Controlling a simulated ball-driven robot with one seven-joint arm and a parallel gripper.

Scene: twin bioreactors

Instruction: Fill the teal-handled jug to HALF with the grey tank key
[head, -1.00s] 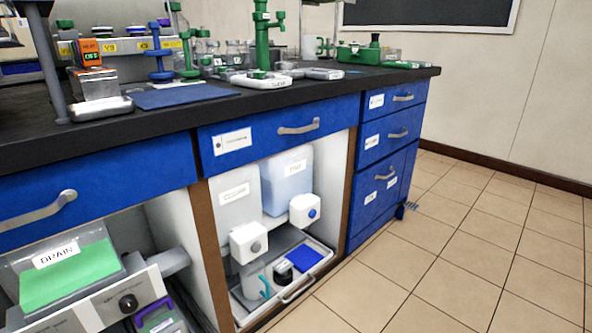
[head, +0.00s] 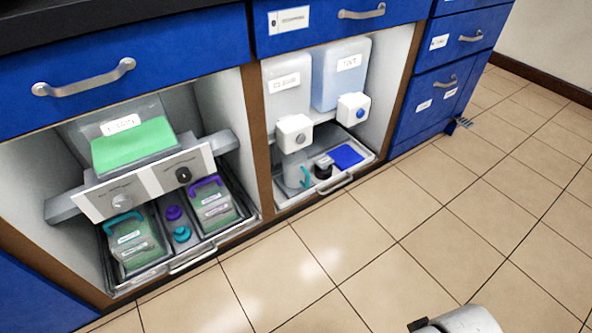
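The small clear jug (head: 293,176) with a teal handle (head: 306,178) stands in the tray of the right cabinet bay, below the tap block of the tank labelled CLEAR (head: 287,88). The grey key (head: 300,138) is a round knob on that white tap block (head: 286,131). I cannot make out a liquid level in the jug. A white and black end part of my arm (head: 455,321) shows at the bottom edge, far from the jug and over the floor. Its fingers cannot be made out.
A bluish tank (head: 340,85) with a blue key (head: 360,113) stands beside it. A dark round item (head: 323,167) and a blue pad (head: 347,156) share the tray (head: 335,184). The left bay holds a green-filled tank (head: 130,143) and teal- and purple-handled containers. The floor (head: 390,220) is clear.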

